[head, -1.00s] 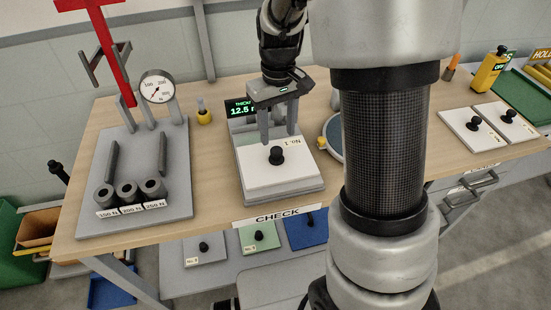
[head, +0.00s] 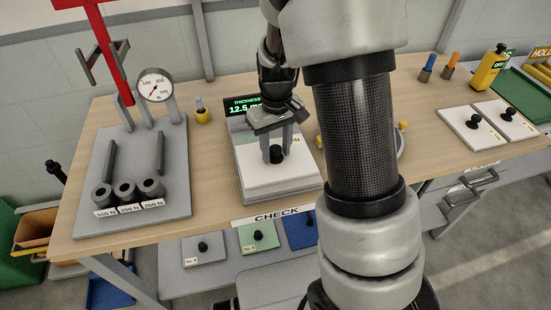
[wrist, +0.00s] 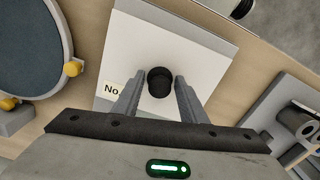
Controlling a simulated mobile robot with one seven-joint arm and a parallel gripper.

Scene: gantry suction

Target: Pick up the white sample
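The white sample (head: 258,174) is a flat white plate with a black knob (head: 277,154) on top. It lies on the grey thickness gauge (head: 290,195), whose display (head: 243,104) reads about 12.5. My gripper (head: 276,158) is over the plate with its fingers on either side of the knob. In the wrist view the knob (wrist: 159,83) lies between the two fingertips (wrist: 157,82), with small gaps visible on both sides. The gripper is open. The label on the white sample (wrist: 170,45) is partly hidden by a finger.
Two more white plates (head: 461,141) lie at the right of the bench. A press with a dial (head: 155,86) and several weights (head: 126,191) stands on the left. A round blue-grey plate (wrist: 38,42) is beside the gauge. My arm hides part of the bench.

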